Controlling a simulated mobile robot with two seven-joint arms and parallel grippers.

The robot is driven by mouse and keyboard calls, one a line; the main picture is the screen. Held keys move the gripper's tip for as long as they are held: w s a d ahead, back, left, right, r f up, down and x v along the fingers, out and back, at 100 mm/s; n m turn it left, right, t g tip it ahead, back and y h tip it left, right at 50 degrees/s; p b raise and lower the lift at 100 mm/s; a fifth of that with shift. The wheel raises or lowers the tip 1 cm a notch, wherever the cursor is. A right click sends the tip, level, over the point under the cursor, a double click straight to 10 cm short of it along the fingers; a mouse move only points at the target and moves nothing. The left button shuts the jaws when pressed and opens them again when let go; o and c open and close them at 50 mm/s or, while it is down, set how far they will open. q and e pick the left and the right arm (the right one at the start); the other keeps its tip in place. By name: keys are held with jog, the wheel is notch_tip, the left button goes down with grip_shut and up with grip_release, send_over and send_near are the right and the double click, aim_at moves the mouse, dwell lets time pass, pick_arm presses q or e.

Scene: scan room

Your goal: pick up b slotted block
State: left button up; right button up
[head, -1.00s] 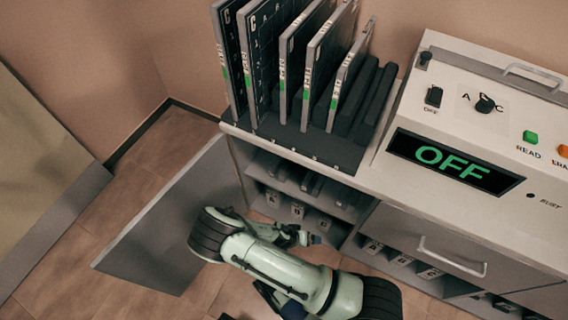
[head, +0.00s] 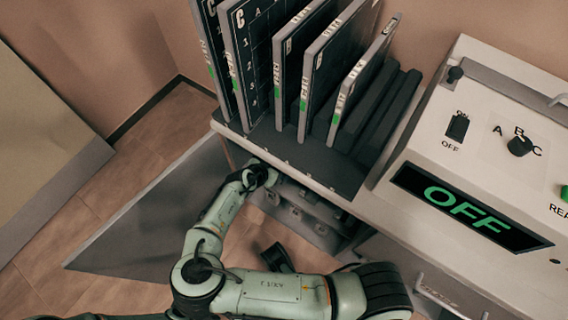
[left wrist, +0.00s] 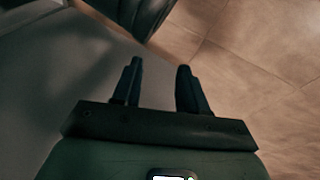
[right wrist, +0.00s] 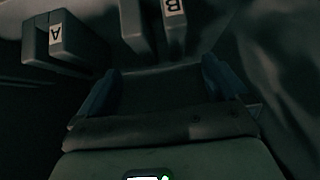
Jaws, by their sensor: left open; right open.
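In the right wrist view the block labelled B (right wrist: 172,32) is a grey block, cut off by the top edge. Its label reads upside down. My right gripper (right wrist: 162,88) is open and empty, with the B block beyond its fingertips, apart from them. In the head view my right arm reaches into the open cabinet below the rack, and its fingertips are hidden there. My left gripper (left wrist: 156,84) is open and empty in the left wrist view, over a grey panel and the floor.
A grey block labelled A (right wrist: 52,38) stands left of B. The open cabinet door (head: 135,225) lies left of my arm. The rack (head: 290,150) of upright plates stands above the cabinet. A console with an OFF display (head: 470,208) is on the right.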

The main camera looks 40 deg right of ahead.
jog(key=b+x, duration=0.1)
jog(key=x, duration=0.3)
jog(key=shift+d+f, duration=0.2)
jog(key=shift+f, duration=0.05)
jog(key=b+x, duration=0.1)
jog(key=x, duration=0.3)
jog(key=shift+w+f, duration=0.15)
jog(key=shift+f, duration=0.1)
jog(key=shift+w+d+f+b, duration=0.1)
jog(key=shift+d+f+b, duration=0.2)
jog(key=shift+b, duration=0.05)
pick_arm(q)
jog(key=s+f+g, duration=0.2)
jog(key=s+f, duration=0.3)
jog(key=s, duration=0.1)
jog(key=shift+a, duration=0.4)
jog(key=shift+s+f, duration=0.1)
pick_arm(e)
jog(key=c, duration=1.4)
jog(key=shift+r, duration=0.1)
jog(key=shift+c, duration=0.4)
jog(key=shift+r, duration=0.1)
